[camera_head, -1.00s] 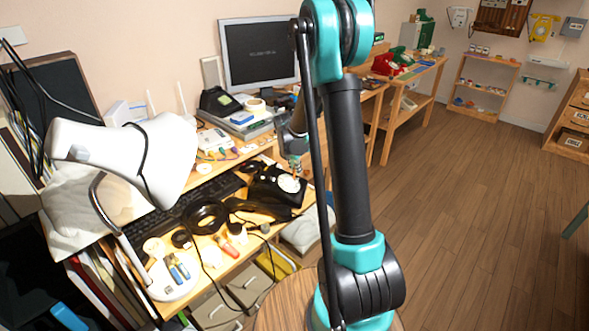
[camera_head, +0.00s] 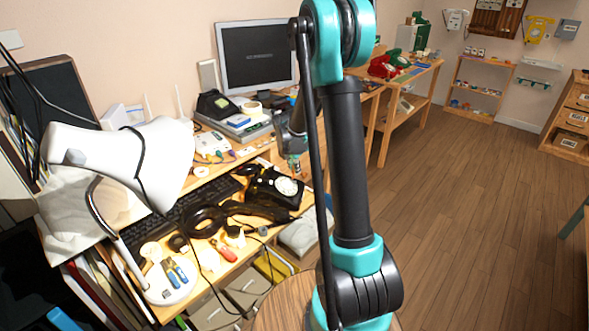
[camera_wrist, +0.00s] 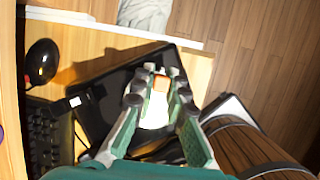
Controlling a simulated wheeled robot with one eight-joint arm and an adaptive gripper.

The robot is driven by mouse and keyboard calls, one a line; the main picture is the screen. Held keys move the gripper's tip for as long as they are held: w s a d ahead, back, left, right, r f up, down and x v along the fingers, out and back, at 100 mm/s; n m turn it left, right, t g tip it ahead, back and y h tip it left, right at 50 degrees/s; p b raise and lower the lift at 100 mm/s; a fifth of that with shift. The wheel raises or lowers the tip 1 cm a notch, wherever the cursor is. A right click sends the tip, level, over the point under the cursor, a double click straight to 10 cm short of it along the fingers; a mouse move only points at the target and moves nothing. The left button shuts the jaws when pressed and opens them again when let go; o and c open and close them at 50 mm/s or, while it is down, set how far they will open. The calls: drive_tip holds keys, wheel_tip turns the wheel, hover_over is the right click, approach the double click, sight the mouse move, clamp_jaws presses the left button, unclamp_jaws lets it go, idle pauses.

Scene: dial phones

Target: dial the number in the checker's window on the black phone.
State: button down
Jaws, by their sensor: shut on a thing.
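The black phone (camera_head: 262,190) sits on the desk's right part, its pale round dial (camera_head: 287,186) facing up. My gripper (camera_head: 296,172) is at the dial's upper right edge; I cannot tell whether it touches. In the wrist view, my gripper's green fingers (camera_wrist: 160,82) are closed around a small orange-ended thing (camera_wrist: 161,84), over the dark phone body (camera_wrist: 100,110). A pale patch shows between the fingers, perhaps the dial. The dial's holes and digits are too small to read. I cannot make out the checker or its number.
A black handset (camera_head: 262,212) and a black ring (camera_head: 205,221) lie left of and in front of the phone. A keyboard (camera_head: 205,195), white lamp (camera_head: 140,160) and screwdrivers (camera_head: 176,268) crowd the desk. A monitor (camera_head: 257,55) stands behind. Floor to the right is clear.

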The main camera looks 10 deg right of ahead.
idle(0.4)
wheel_tip(320, 180, up, 6)
drive_tip(key=s+d, duration=0.1)
drive_tip(key=d, duration=0.1)
drive_tip(key=shift+d+r, duration=0.2)
drive_tip(key=shift+d, duration=0.1)
drive_tip(key=shift+s+a+f, duration=0.1)
idle(1.3)
